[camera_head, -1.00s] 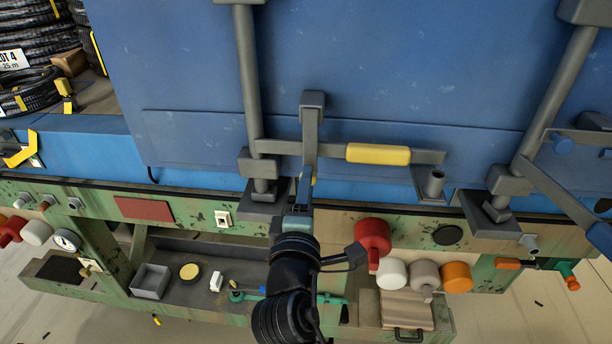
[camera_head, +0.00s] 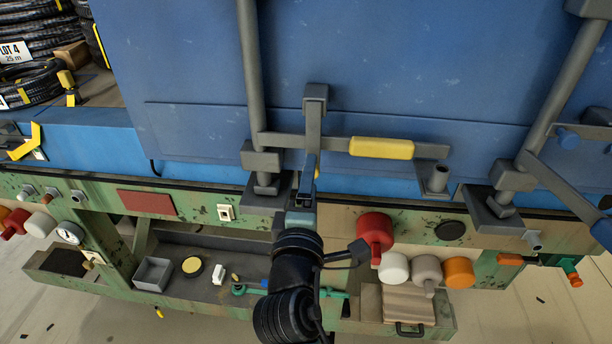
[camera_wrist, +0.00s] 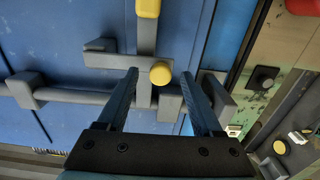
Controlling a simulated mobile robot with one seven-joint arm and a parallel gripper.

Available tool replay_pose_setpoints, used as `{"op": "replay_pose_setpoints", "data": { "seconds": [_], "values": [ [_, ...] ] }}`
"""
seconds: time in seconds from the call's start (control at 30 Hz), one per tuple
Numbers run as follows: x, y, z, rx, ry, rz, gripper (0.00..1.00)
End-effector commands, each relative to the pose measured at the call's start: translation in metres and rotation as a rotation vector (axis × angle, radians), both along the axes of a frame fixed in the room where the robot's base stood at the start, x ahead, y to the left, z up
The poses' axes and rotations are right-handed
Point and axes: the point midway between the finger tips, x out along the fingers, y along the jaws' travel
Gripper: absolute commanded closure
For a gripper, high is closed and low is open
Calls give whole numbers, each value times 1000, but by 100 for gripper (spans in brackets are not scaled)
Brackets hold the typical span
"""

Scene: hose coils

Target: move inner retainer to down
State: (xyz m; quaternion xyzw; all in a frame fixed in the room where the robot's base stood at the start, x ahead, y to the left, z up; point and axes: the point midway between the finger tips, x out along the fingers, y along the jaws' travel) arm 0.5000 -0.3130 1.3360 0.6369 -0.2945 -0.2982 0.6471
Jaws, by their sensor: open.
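I take the inner retainer (camera_head: 314,122) to be the grey upright bar with a blocky top, crossing the horizontal handle (camera_head: 429,150) with the yellow grip (camera_head: 381,148) on the blue door. In the wrist view the retainer (camera_wrist: 108,60) lies sideways, with a round yellow knob (camera_wrist: 161,73) at its end. My gripper (camera_head: 308,172) is at the retainer's lower end in the head view. In the wrist view my gripper (camera_wrist: 161,82) is open, with the knob showing between its two fingers. I cannot tell whether they touch it. The knob is mostly hidden in the head view.
A lock rod (camera_head: 251,75) stands left of the retainer. Below are a red knob (camera_head: 375,230), several round knobs, and a green shelf frame with a grey bin (camera_head: 153,274).

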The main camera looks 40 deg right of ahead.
Motion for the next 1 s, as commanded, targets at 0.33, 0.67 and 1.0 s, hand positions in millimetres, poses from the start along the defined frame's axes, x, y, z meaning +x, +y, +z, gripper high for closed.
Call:
{"op": "replay_pose_setpoints", "data": {
  "seconds": [0.33, 0.67, 1.0],
  "values": [
    [-39, 47, -6, -1, 1, 3, 33],
    [-74, 86, -3, 0, 1, 1, 33],
    [-80, 93, -1, 1, 1, -1, 33]
  ]
}}
